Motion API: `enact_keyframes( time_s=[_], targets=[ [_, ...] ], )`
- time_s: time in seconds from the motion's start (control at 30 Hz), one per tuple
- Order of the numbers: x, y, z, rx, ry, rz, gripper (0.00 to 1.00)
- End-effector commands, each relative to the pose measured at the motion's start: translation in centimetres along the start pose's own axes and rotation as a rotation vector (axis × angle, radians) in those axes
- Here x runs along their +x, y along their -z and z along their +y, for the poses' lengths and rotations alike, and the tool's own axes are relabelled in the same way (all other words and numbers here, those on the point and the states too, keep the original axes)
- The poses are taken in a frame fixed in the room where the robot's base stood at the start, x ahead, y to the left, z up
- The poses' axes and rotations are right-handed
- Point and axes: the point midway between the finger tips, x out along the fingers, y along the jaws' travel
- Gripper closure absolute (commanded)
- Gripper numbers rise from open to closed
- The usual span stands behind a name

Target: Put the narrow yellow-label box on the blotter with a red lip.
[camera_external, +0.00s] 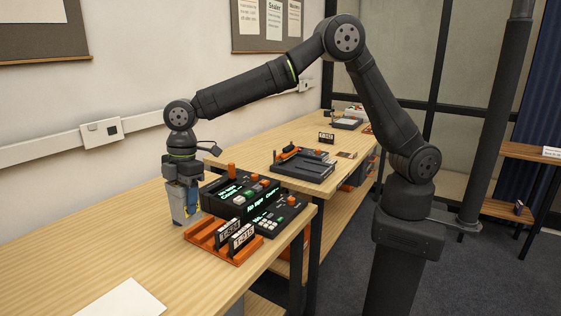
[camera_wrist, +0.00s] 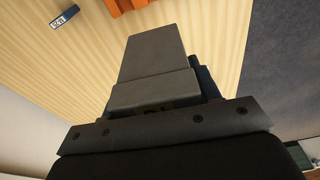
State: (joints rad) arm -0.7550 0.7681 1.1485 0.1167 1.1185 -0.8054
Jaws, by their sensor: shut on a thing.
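A little blue and yellow shows at the right side of the grip in the external view; I cannot read a label. A plain white sheet (camera_external: 124,300) lies at the near bench edge. I cannot make out a blotter with a red lip.
An orange rack (camera_external: 205,238) holding dark numbered cards stands just right of the box. Dark consoles (camera_external: 238,196) with orange knobs stand behind it. A small blue labelled item (camera_wrist: 65,17) lies on the wood in the wrist view. The bench left of my gripper is clear.

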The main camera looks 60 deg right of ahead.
Motion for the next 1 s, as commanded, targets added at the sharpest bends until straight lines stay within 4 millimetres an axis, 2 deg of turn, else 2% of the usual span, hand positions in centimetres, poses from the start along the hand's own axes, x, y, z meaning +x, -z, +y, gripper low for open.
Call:
enact_keyframes(
  time_s=[0.03, 0.2, 0.4, 0.8, 1.0],
  targets=[
    [0.3, 1.6, 0.1, -0.014, 0.001, 0.001, 0.73],
    [0.7, 5.3, 0.1, -0.043, 0.005, 0.001, 0.73],
    [1.4, 7.5, -0.4, -0.058, 0.008, 0.001, 0.73],
    [7.5, 14.1, -4.3, -0.060, 0.008, -0.001, 0.73],
    [9.2, 15.9, -5.4, -0.057, 0.007, 0.000, 0.73]
  ],
)
